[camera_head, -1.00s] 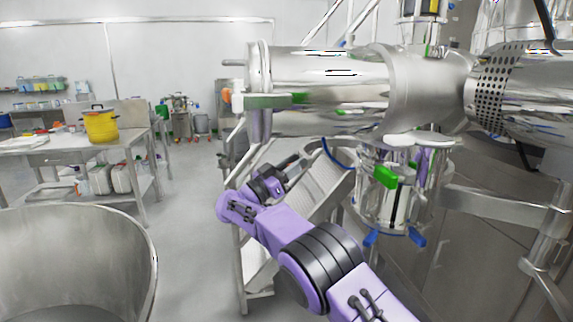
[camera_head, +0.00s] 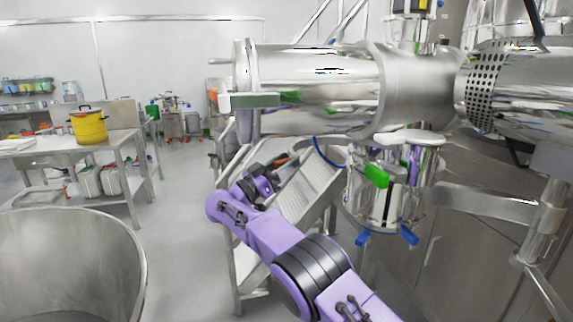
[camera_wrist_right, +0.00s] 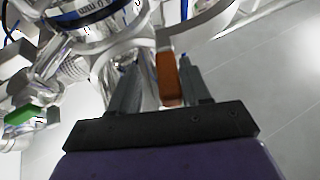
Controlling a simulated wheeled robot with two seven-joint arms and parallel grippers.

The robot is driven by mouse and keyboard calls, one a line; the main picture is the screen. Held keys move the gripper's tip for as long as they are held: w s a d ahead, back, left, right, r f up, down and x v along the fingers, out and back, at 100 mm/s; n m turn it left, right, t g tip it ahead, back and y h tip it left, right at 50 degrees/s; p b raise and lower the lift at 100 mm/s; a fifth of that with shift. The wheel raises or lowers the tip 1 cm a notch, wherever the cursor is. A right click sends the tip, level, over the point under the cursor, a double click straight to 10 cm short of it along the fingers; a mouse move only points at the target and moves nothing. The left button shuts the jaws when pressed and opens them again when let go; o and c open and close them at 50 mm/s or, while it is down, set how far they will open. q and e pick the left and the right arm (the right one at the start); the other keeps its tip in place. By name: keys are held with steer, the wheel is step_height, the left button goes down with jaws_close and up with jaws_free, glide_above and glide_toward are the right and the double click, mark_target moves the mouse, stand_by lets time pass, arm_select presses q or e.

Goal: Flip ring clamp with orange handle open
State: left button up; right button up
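The orange handle (camera_wrist_right: 168,80) of the ring clamp shows in the right wrist view. It lies between the two fingers of my right gripper (camera_wrist_right: 159,63), closer to the right-hand finger, with a clear gap to the left-hand one. The fingers are apart. In the head view my right gripper (camera_head: 282,163) is small, below the large steel cylinder, with a bit of orange at its fingers. The clamp's ring is hard to make out there; in the wrist view steel rings and pipework lie just beyond the handle. My left gripper is not in view.
The horizontal steel cylinder (camera_head: 310,90) hangs above my right arm. A green handle (camera_head: 376,175) and blue-handled parts (camera_head: 408,235) sit on the vessel at right. A stair (camera_head: 310,190) stands behind the gripper. A steel bowl (camera_head: 70,265) is at lower left.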

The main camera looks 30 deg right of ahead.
steer(key=shift+a+f, duration=0.2)
steer(key=shift+a, duration=0.1)
steer(key=b+v, duration=0.3)
steer(key=v, duration=0.7)
steer(key=shift+b, duration=0.4)
steer(key=shift+d, duration=0.1)
